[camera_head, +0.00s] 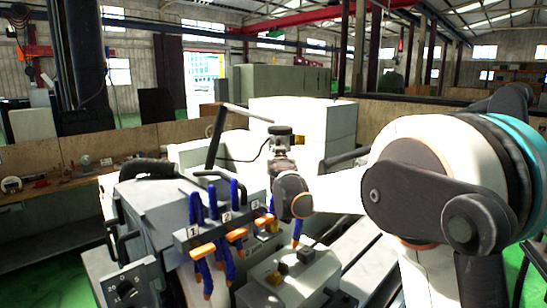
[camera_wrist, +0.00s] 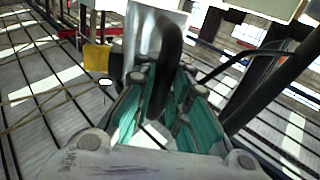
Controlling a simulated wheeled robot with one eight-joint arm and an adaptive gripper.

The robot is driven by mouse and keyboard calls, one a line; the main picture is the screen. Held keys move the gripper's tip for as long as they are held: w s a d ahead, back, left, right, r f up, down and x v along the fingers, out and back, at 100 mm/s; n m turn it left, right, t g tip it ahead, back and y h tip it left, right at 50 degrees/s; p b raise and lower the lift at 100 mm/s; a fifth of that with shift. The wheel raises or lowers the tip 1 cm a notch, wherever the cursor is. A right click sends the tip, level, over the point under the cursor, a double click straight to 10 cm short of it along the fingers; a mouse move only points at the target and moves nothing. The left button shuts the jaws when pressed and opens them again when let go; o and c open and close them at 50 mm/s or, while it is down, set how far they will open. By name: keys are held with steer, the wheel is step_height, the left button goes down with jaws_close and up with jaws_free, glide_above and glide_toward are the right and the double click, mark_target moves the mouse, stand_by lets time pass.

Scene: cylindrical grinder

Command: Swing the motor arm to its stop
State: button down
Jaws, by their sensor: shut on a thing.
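A dark bent bar (camera_head: 215,140), which looks like the motor arm, stands up above the grey grinder in the head view. Its thin upper part (camera_head: 247,113) slopes right toward my gripper (camera_head: 281,135). In the wrist view, a dark rounded bar (camera_wrist: 170,48) passes between the teal-padded fingers of my gripper (camera_wrist: 165,85). The fingers are shut on it. In the head view the fingers are too small to make out, and where the bar meets them is unclear.
The grinder's front has a numbered panel (camera_head: 222,226) with blue hoses and orange nozzles. A control box with a dial (camera_head: 125,290) is at lower left. A grey block (camera_head: 290,280) sits in front. A yellow part (camera_wrist: 97,58) is left of my fingers in the wrist view.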

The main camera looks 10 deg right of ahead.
steer(key=shift+w+d, duration=0.1)
steer(key=shift+d, duration=0.1)
steer(key=c, duration=1.7)
jaws_free()
steer(key=shift+o, duration=0.6)
steer(key=shift+d, duration=0.2)
steer(key=shift+a, duration=0.1)
steer(key=shift+a, duration=0.1)
steer(key=s+a, duration=0.1)
steer(key=s, duration=1.1)
steer(key=shift+a, duration=0.4)
